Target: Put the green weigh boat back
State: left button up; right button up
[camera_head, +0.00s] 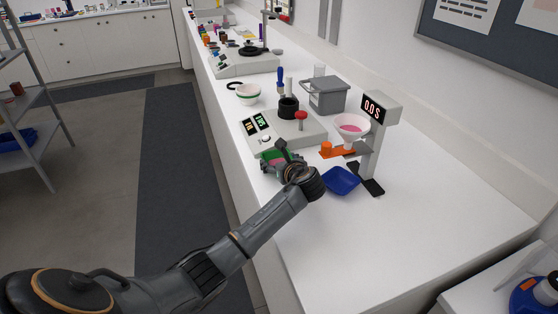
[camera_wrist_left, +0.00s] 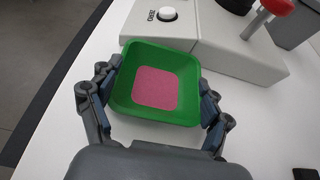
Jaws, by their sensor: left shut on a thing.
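The green weigh boat (camera_head: 268,155) is a shallow square dish. In the left wrist view the green weigh boat (camera_wrist_left: 150,115) has a pink layer on its floor. My left gripper (camera_head: 282,158) is shut on it, with one finger against each side, as the left wrist view shows (camera_wrist_left: 160,92). The boat is beside the front of a grey-white instrument (camera_head: 300,131) with small displays and a white knob. Whether it touches the counter is hard to tell. A blue weigh boat (camera_head: 341,182) lies on the counter to the right. My right gripper is out of view.
A stand (camera_head: 371,150) reading 0.0 S is behind the blue boat, near a white funnel (camera_head: 352,133) with pink in it and an orange part (camera_head: 327,150). A grey bin (camera_head: 328,100) and a striped bowl (camera_head: 248,98) stand farther back. The front right counter is clear.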

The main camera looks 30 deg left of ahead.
pick_arm(q)
jog(key=o, duration=1)
jog(key=shift+c, duration=0.2)
jog(key=shift+r, duration=0.2)
jog(key=v, duration=1.2)
jog(key=shift+f, duration=0.1)
